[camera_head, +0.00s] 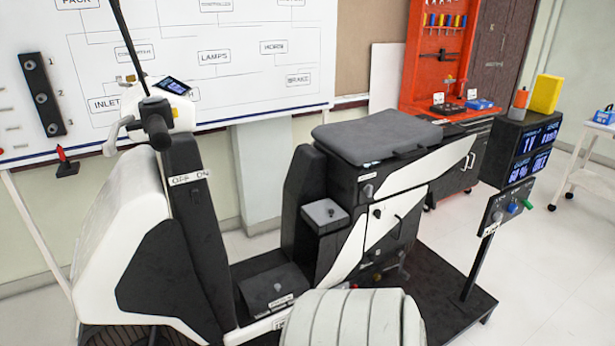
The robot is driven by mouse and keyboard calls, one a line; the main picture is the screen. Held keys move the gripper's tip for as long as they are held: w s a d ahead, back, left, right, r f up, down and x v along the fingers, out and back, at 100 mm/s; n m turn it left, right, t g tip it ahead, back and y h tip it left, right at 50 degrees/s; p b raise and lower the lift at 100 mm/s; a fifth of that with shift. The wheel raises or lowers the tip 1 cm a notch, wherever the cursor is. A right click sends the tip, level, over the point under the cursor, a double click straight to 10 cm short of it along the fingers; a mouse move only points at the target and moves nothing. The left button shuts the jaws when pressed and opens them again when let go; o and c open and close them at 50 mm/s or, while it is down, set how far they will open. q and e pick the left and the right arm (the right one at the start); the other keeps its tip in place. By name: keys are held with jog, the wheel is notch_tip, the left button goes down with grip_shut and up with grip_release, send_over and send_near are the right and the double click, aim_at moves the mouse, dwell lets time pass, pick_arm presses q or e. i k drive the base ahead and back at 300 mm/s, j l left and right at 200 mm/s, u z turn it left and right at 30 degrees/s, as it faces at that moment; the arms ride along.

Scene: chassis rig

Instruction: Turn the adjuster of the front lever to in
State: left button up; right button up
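The scooter-like rig stands on the left and middle, its white and black front shield (120,235) nearest the left edge. A black handlebar grip (157,132) sits at its top, pointing toward me. A pale grey lever (113,135) curves out beside the grip on its left; it looks like the front lever. Its adjuster is too small to make out, so I cannot tell its setting. Neither of my grippers is in view. A large, pale, ribbed rounded part at the bottom middle looks like my own arm and hides part of the rig's base.
The rig has a dark seat (375,136) and a small grey box (325,215). A whiteboard (235,40) and a red tool panel (440,50) are behind.

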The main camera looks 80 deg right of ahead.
aim_at(129, 78)
jog(key=z, duration=2.4)
jog(key=k+j, duration=0.15)
jog(key=j, duration=0.15)
jog(key=k+j, duration=0.1)
jog(key=j, duration=0.2)
jog(key=k+j, duration=0.15)
jog(key=j, duration=1.35)
jog(key=k+j, duration=0.15)
jog(key=j, duration=1.05)
